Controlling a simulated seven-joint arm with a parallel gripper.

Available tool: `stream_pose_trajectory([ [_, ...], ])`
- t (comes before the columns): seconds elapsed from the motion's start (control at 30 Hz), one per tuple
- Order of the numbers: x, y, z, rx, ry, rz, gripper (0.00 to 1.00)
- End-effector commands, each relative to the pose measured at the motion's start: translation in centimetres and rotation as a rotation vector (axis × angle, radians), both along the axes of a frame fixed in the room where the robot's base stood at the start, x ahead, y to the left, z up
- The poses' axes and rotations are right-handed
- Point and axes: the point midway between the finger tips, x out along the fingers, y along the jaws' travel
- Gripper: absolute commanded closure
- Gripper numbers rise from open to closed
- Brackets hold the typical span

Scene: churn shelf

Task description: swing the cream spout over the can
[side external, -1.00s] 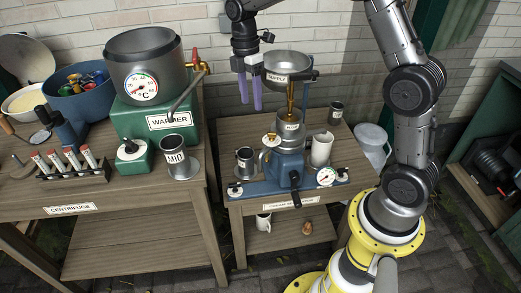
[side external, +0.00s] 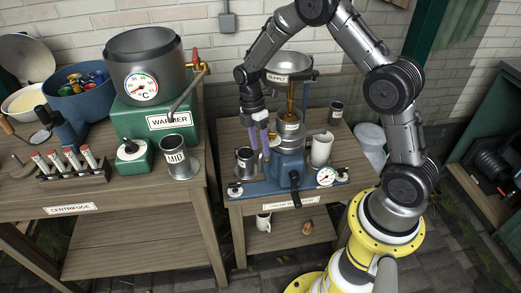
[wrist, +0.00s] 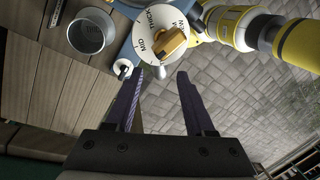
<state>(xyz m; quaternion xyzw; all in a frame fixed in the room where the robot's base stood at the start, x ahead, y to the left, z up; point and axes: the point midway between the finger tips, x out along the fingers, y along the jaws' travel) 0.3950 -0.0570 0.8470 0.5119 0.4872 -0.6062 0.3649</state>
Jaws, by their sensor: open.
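The cream separator (side external: 290,140) stands on a blue base on the small table, with a supply bowl (side external: 288,64) above it. A small grey metal can (side external: 245,162) stands at its left; it also shows in the wrist view (wrist: 89,34), open and empty-looking. A white dial (wrist: 150,38) marked THICK and MID carries an orange-brown knob (wrist: 173,42). I cannot clearly tell which part is the cream spout. My gripper (side external: 261,152) is open and empty, pointing down between the can and the separator body. In the wrist view its fingertips (wrist: 161,74) are just short of the dial.
A cream mug (side external: 320,149) stands right of the separator, and a dark labelled cup (side external: 336,113) behind it. A round gauge (side external: 326,176) sits on the base's right end. The larger table at left holds the green warmer (side external: 155,122), a MID can (side external: 176,160) and a tube rack.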

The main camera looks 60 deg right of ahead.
Motion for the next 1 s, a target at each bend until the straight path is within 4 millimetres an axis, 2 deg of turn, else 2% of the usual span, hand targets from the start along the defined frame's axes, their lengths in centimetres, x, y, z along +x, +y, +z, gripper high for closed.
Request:
stream_pose_trajectory([
  [0.2,-0.4,0.1,-1.7,0.0,0.0,0.0,0.46],
  [0.5,-0.4,0.1,-1.9,0.0,0.0,0.0,0.46],
  [0.57,-0.4,0.1,-1.9,0.0,0.0,0.0,0.55],
  [0.8,-0.4,0.1,-1.9,0.0,0.0,0.0,0.98],
  [1.0,-0.4,0.1,-1.8,0.0,0.0,0.0,1.0],
])
